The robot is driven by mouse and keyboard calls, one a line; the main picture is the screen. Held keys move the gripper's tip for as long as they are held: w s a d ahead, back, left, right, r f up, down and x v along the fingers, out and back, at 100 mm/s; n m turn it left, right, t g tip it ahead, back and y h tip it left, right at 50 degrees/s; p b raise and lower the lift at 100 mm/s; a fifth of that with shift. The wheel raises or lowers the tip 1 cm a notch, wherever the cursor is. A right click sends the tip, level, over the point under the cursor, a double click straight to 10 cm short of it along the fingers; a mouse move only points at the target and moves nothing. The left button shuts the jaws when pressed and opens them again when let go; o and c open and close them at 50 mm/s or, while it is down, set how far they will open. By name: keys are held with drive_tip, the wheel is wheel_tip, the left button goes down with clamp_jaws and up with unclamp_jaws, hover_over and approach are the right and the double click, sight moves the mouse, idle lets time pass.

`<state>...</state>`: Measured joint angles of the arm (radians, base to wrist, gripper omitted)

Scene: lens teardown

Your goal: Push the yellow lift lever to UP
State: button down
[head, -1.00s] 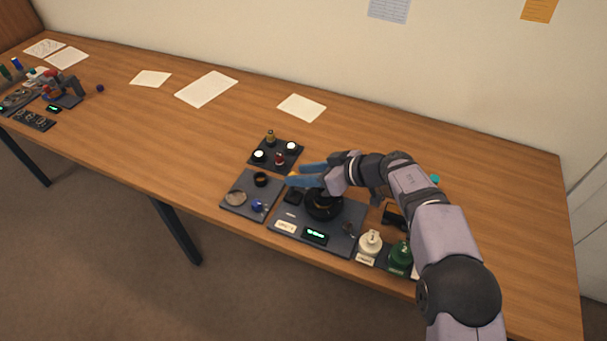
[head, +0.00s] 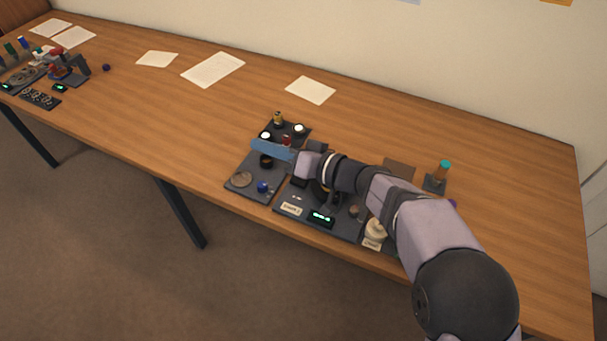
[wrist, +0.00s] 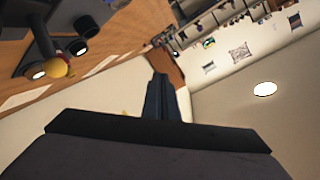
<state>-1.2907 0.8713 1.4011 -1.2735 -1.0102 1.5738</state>
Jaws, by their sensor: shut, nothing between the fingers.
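I cannot make out the yellow lift lever; my arm covers much of the dark base plate (head: 285,210) with a small green-lit display (head: 322,218) and a pale label. My gripper (head: 256,147) has blue fingers pressed together, pointing left, over the small trays. It holds nothing. In the wrist view the closed fingers (wrist: 158,95) point away toward the wall. A dark round part on the base plate is partly hidden under my wrist.
A back tray holds a yellow-topped piece (head: 278,118) and white-topped pieces. A left tray (head: 245,196) carries a tan disc (head: 241,179) and a blue knob (head: 263,187). The table behind is mostly clear.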

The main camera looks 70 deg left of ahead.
drive_tip(key=w+d+f+m+t+y+b, duration=0.2)
drive_tip(key=w+d+f+m+t+b, duration=0.15)
drive_tip(key=d+m+t, duration=0.55)
drive_tip(key=w+d+f+m+t+y+b, duration=0.25)
drive_tip(key=d+f+m+t, duration=0.35)
drive_tip(key=m, duration=0.6)
drive_tip(key=shift+g+h, duration=0.45)
drive_tip(key=shift+g, duration=0.25)
drive_tip(key=p+x, duration=0.1)
drive_tip(key=x, duration=0.3)
drive_tip(key=r+x, duration=0.1)
drive_tip(key=x, duration=0.3)
drive_tip(key=r+p+x, duration=0.1)
drive_tip(key=x, duration=0.3)
drive_tip(key=shift+s+a+p, duration=0.3)
drive_tip(key=shift+s, duration=0.05)
drive_tip(key=shift+a, duration=0.1)
